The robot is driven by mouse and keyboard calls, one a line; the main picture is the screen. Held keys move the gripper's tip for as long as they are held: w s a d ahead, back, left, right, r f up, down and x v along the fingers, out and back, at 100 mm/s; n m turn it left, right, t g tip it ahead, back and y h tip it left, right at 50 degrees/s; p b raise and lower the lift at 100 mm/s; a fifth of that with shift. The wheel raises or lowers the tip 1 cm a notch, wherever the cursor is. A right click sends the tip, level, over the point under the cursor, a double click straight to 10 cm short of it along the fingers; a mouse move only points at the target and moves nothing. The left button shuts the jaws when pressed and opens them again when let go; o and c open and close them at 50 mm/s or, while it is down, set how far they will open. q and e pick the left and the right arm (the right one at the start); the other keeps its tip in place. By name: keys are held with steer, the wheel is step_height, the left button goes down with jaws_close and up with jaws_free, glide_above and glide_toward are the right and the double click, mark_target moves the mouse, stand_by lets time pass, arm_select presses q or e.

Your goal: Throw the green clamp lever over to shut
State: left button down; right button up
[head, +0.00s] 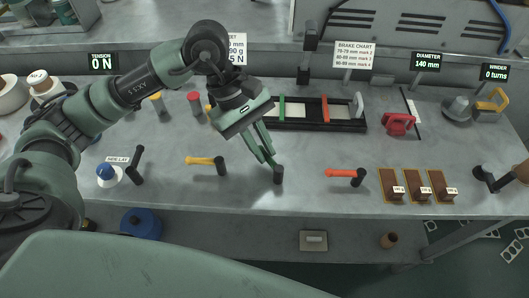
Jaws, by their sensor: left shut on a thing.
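My left gripper (269,157) reaches down from the upper left to the green clamp lever (275,164) in the middle of the bench. It is shut on the lever just above the lever's dark post (279,176). The fingers and the lever are similar greens and overlap, so most of the lever is hidden and its exact angle cannot be told. My right gripper is not in view.
A yellow lever (201,160) is to the left and an orange lever (341,173) to the right, each on a dark post. A black tray (345,126) with pale strips lies behind. Brown blocks (392,184) sit at right.

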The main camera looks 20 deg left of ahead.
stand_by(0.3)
arm_select(q)
steer(key=c, duration=1.4)
jaws_free()
steer(key=shift+c, duration=0.2)
steer(key=shift+r, duration=0.1)
steer(key=v, duration=0.7)
steer(key=shift+r+b, duration=0.35)
steer(key=shift+b, duration=0.1)
steer(key=shift+w+a, duration=0.1)
